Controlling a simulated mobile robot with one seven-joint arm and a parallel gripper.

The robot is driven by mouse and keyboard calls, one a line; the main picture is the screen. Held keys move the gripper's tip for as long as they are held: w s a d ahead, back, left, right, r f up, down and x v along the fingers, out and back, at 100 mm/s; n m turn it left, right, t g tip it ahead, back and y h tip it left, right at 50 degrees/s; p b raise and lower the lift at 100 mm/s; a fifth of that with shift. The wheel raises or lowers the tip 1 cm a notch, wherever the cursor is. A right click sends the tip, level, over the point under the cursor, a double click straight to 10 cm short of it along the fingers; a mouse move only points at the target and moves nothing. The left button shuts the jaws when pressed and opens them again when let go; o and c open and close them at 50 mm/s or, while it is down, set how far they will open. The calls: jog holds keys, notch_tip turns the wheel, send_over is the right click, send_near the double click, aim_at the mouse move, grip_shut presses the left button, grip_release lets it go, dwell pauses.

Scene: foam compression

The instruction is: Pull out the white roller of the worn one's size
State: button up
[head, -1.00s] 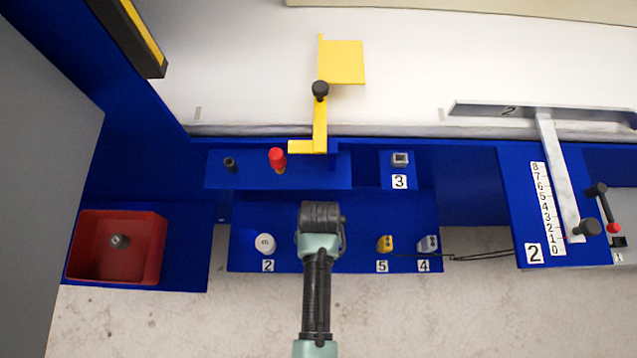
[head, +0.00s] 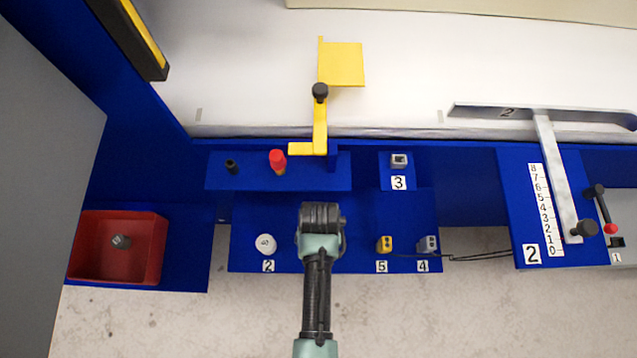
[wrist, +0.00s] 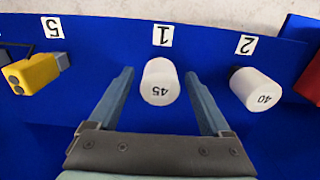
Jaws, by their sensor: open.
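A white roller marked 45 (wrist: 160,82) stands at label 1 on the blue panel in the wrist view. My gripper (wrist: 158,75) is open, its two fingers on either side of that roller with gaps showing. A white roller marked 40 (wrist: 257,90) stands at label 2, right of the right finger; it also shows in the head view (head: 265,243). In the head view my arm hides the 45 roller and the fingers. A small grey cylindrical piece (head: 121,241) lies in the red bin (head: 155,250); no number is readable on it.
A yellow connector (wrist: 35,73) sits at label 5, and a grey one (head: 428,243) at label 4. Behind them are a red-topped peg (head: 278,160), a black peg (head: 231,167) and a yellow bracket (head: 320,125). A lever with a scale (head: 547,210) is at right.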

jog(key=shift+p, duration=0.3)
dwell(0.4)
grip_shut()
jog(key=shift+r, duration=0.15)
dwell(0.3)
jog(key=shift+r+p, duration=2.85)
jog(key=shift+p, duration=0.6)
